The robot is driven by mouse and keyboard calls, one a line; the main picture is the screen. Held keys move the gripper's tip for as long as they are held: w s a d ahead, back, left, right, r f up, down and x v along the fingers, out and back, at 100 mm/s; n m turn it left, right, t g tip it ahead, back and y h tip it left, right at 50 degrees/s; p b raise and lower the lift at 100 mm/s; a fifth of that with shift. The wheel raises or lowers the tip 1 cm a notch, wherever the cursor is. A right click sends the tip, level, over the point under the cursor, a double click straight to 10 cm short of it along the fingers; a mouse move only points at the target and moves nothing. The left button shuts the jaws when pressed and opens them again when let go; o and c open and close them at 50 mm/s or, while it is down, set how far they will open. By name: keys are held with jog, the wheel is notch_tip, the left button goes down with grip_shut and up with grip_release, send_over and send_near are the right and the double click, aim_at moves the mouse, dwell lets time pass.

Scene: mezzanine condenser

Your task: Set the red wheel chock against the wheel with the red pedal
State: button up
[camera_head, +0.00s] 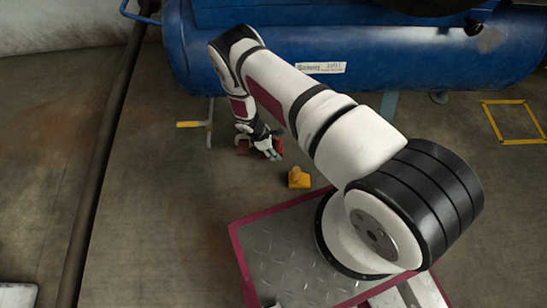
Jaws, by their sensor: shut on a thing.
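My gripper (270,153) is low over the floor in front of the blue tank and is shut on the red wheel chock (277,146). The chock shows only in part beside the fingers; I cannot tell whether it touches the floor. Another red part (243,147), possibly the red pedal, shows just left of my gripper, partly covered by it and the wrist. The wheel there is hidden, and I cannot tell the gap between it and the chock.
A yellow chock (299,178) stands on the floor right of and nearer than my gripper. A yellow pedal (189,124) sticks out left from a grey leg. The blue tank (420,60) spans the back. A dark pipe (100,160) runs along the left. Floor between is clear.

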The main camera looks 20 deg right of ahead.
jog(key=shift+f+b, duration=1.2)
jog(key=shift+f, duration=1.45)
jog(key=o, duration=1.5)
jog(key=shift+f, duration=0.1)
jog(key=p+v, duration=0.4)
jog(key=v, duration=0.7)
jog(key=shift+p, duration=0.3)
jog(key=shift+w+a+r, duration=0.1)
jog(key=shift+a+r, duration=0.1)
jog(key=shift+r, duration=0.4)
